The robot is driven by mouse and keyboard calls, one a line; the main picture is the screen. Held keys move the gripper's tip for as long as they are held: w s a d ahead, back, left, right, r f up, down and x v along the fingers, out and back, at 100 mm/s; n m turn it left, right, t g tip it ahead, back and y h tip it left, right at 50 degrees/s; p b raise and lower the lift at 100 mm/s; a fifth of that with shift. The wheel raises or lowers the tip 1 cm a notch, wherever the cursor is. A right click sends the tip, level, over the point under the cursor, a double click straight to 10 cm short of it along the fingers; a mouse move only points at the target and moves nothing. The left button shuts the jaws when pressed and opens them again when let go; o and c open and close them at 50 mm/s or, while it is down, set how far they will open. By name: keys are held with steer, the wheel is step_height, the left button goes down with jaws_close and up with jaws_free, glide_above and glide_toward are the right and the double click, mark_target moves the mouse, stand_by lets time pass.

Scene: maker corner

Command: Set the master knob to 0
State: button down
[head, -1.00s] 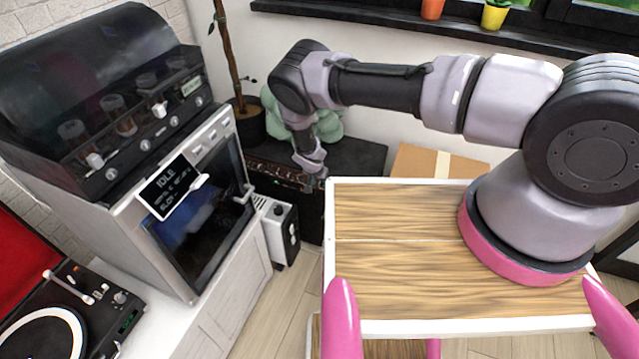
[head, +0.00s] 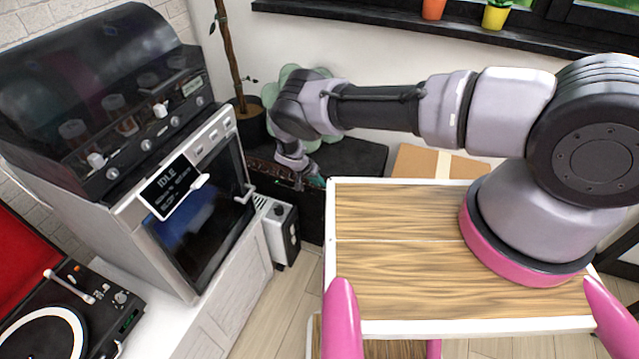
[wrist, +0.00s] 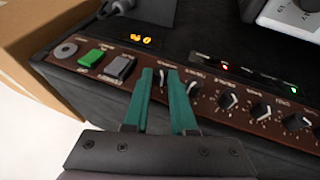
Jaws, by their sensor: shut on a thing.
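A black amplifier with a brown control panel (head: 262,172) stands low by the wall in the head view. The wrist view shows the panel (wrist: 88,73) close up, with a row of dark knobs with white pointers. My gripper (wrist: 161,76) has its two teal fingers at the panel, one on each side of a knob (wrist: 162,77) next to the grey switch. It is shut on that knob, which the fingers partly hide. I cannot read its label or exact pointer setting. In the head view my gripper (head: 302,181) is at the amplifier's front edge.
A green switch (wrist: 91,58) and a grey switch (wrist: 120,67) sit left of the held knob. Other knobs (wrist: 229,101) lie close to its right. A cardboard box (head: 425,162) stands right of the amplifier, and a plant pot (head: 252,125) stands behind it.

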steer(key=shift+a+f+n+g+h, duration=0.2)
steer(key=shift+n+g+h, duration=0.1)
steer(key=shift+h, duration=0.6)
steer(key=shift+a+h, duration=0.1)
steer(key=shift+h, duration=0.3)
